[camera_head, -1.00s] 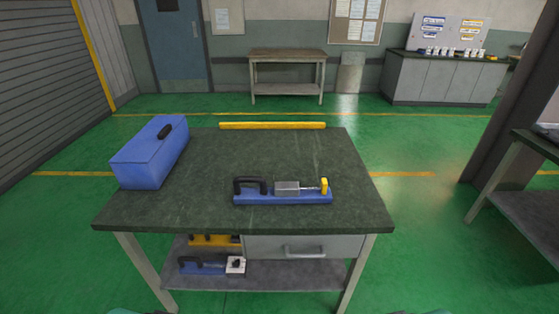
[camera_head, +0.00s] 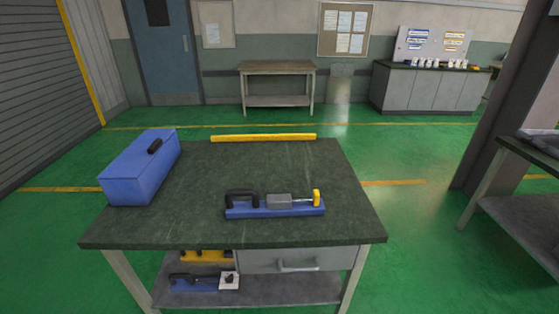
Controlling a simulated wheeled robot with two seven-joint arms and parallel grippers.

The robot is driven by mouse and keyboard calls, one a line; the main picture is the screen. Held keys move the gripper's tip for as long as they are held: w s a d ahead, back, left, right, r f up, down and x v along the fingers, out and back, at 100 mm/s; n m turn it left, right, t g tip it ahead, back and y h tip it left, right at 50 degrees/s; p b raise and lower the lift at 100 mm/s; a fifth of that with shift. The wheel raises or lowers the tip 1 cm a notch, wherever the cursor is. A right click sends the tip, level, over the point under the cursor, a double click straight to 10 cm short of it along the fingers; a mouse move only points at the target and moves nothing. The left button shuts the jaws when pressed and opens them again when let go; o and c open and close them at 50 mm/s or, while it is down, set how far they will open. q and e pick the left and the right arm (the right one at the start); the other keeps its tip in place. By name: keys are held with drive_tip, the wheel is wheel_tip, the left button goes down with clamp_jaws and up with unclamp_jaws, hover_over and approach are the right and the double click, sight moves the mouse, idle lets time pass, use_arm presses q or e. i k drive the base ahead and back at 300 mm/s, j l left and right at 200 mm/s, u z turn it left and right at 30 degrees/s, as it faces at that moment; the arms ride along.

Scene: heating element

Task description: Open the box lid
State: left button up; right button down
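A blue box (camera_head: 136,173) stands at the left end of the dark green workbench top (camera_head: 200,226). Its lid is shut, with a black handle (camera_head: 155,146) on top. Neither of my grippers shows in the head view now, so I cannot see whether they are open or shut.
A blue tool (camera_head: 275,208) with a black handle, grey block and yellow knob lies at the bench's middle front. A yellow bar (camera_head: 263,138) runs along the back edge. A drawer (camera_head: 296,260) and lower shelf (camera_head: 265,290) sit below. The bench top between box and tool is clear.

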sight(130, 163)
drive_tip(key=i+j, duration=0.1)
drive_tip(key=j, duration=0.4)
drive_tip(key=i+j, duration=0.1)
drive_tip(key=j, duration=0.4)
drive_tip(key=i+j, duration=0.1)
drive_tip(key=j, duration=0.4)
drive_tip(key=i+j, duration=0.1)
drive_tip(key=j, duration=0.4)
drive_tip(key=z, duration=0.05)
